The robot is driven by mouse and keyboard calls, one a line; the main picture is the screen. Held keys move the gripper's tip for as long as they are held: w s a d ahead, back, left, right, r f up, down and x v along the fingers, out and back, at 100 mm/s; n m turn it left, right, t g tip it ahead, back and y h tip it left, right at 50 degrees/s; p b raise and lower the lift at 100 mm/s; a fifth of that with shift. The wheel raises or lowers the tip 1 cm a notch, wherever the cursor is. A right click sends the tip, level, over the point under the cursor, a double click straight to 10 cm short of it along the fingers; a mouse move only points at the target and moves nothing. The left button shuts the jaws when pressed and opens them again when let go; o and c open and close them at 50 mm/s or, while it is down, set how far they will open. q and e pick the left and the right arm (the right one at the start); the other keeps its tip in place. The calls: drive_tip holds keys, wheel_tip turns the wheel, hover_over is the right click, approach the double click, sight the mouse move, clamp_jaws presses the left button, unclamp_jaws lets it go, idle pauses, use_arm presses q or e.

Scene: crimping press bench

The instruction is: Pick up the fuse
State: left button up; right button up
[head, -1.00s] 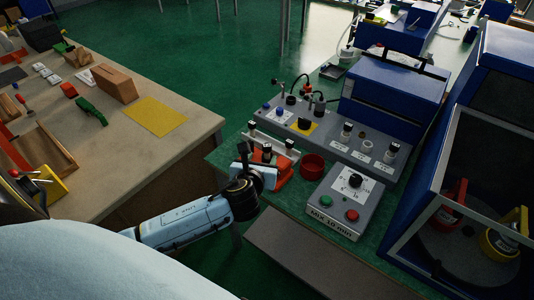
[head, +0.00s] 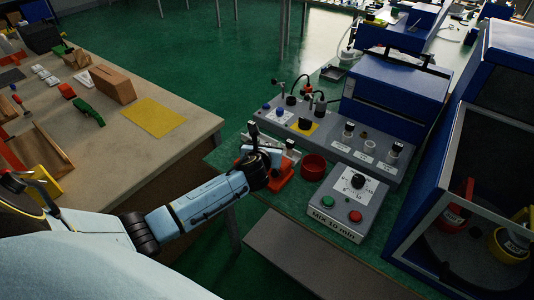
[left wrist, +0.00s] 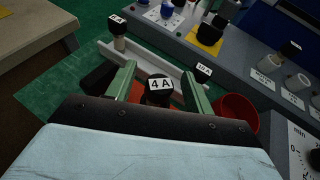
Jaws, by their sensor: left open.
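In the left wrist view, a fuse with a black cap marked 4 A (left wrist: 158,88) stands between the two green fingers of my left gripper (left wrist: 160,72). The fingers are open, one on each side of the cap; I cannot tell whether either touches it. A 2 A fuse (left wrist: 118,22) and a 10 A fuse (left wrist: 204,71) stand on either side, by a pale rack (left wrist: 150,62). In the head view my left gripper (head: 266,153) is over the rack area and hides the middle fuse. My right gripper is not in view.
A red cup (head: 313,167) stands just right of the gripper. The grey control box (head: 348,205) with green and red buttons and a grey panel (head: 340,147) with knobs are close by. A blue-framed cabinet (head: 420,215) blocks the right side.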

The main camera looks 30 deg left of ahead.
use_arm(q)
drive_tip(key=c, duration=1.1)
